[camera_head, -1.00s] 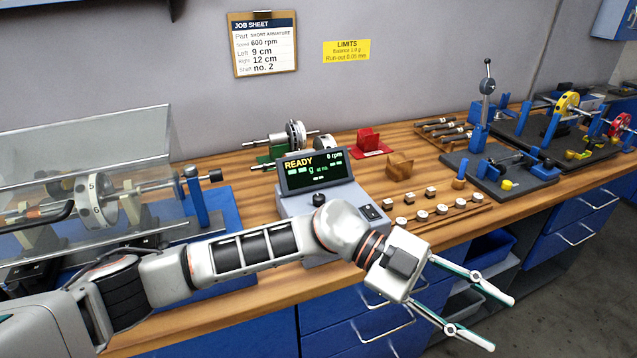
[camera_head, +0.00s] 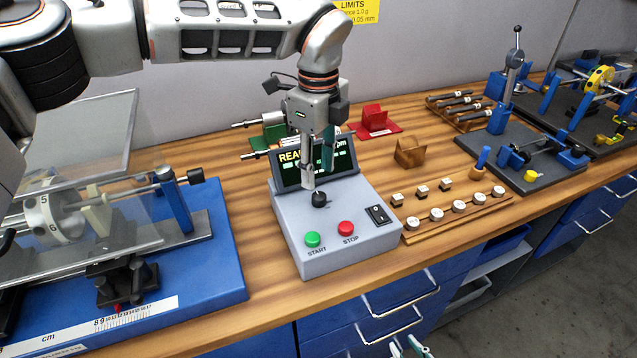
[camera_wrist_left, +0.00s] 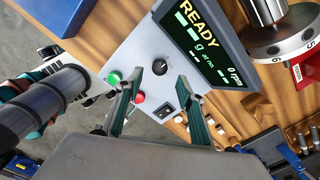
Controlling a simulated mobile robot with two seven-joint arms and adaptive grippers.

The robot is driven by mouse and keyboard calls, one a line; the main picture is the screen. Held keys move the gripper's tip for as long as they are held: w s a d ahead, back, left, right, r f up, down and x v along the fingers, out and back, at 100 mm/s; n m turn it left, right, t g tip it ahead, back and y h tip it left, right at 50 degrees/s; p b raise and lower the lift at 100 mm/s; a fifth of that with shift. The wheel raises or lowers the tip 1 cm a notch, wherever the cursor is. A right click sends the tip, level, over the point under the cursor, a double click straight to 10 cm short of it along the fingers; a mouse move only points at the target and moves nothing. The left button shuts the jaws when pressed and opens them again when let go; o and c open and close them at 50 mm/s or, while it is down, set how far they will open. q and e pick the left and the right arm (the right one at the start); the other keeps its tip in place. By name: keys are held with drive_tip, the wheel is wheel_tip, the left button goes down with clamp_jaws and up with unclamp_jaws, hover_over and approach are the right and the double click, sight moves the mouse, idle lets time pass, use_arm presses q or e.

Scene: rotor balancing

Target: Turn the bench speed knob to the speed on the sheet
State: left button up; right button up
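The black speed knob (camera_head: 319,200) stands on the sloping grey bench control box (camera_head: 347,262), below the display (camera_head: 290,172), which reads READY. In the left wrist view the knob (camera_wrist_left: 160,67) shows between the two finger lines. My left gripper (camera_head: 318,178) points down just above the knob, its fingers spread and empty; whether they touch the knob cannot be told. In the left wrist view the display (camera_wrist_left: 205,45) reads READY and 0 rpm. My right gripper (camera_head: 409,347) shows only its separated fingertips at the bottom edge. The job sheet is out of view now.
A green START button (camera_head: 312,240), a red STOP button (camera_head: 345,228) and a black rocker switch (camera_head: 378,214) sit close to the knob. The balancing rig with its clear cover (camera_head: 85,140) is at left. Small weights (camera_head: 459,206) lie at right. Bare wood lies left of the box.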

sight(319, 195)
use_arm(q)
wheel_tip(319, 195, down, 6)
drive_tip(key=shift+f, duration=0.25)
clamp_jaws()
